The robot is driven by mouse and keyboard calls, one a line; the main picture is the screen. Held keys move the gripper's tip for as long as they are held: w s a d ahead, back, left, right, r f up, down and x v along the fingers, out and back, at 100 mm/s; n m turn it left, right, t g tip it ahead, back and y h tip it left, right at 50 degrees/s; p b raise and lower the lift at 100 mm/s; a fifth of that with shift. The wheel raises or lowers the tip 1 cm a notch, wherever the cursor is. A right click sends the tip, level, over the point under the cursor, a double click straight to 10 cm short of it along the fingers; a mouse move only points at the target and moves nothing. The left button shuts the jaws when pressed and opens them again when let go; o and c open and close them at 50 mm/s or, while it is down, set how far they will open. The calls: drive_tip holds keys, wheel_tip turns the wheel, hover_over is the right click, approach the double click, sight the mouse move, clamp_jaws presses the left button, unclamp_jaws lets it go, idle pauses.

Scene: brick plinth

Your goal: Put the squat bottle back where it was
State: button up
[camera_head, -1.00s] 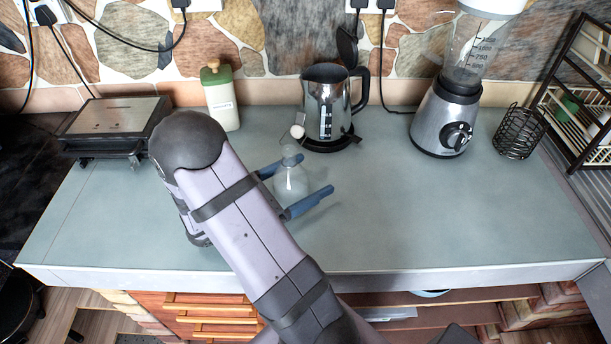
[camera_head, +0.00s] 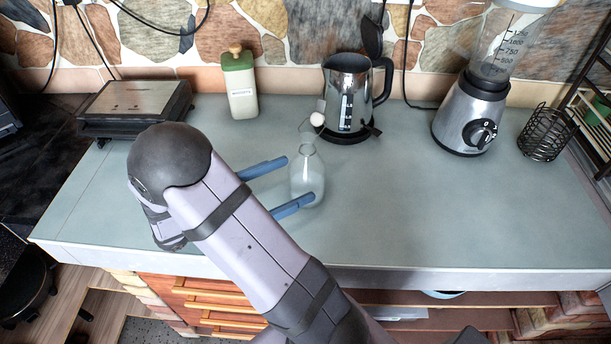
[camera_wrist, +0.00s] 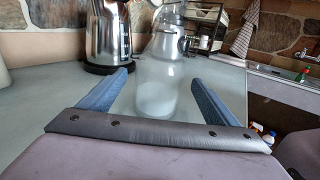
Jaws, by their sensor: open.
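The squat bottle (camera_head: 307,182) is clear glass with a pale round stopper (camera_head: 317,119) at its top. It stands upright on the grey-green counter, in front of the kettle. My gripper (camera_head: 298,179) comes from the left and is open. Its far fingertip ends just left of the bottle and its near finger overlaps the bottle's lower front in the head view. In the wrist view the bottle (camera_wrist: 156,98) shows between the two blue fingers (camera_wrist: 160,76), with gaps at both sides, and its top is cut off.
A metal kettle (camera_head: 348,88) stands behind the bottle. A cream bottle with a green cap (camera_head: 241,90) and a flat grill (camera_head: 133,105) are to the left. A blender (camera_head: 469,115) and wire basket (camera_head: 545,135) are to the right. The counter (camera_head: 420,210) front right is clear.

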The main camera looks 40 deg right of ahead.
drive_tip(key=shift+w+a, duration=0.15)
drive_tip(key=shift+a, duration=0.6)
drive_tip(key=shift+w+a, duration=0.15)
drive_tip(key=shift+a, duration=0.55)
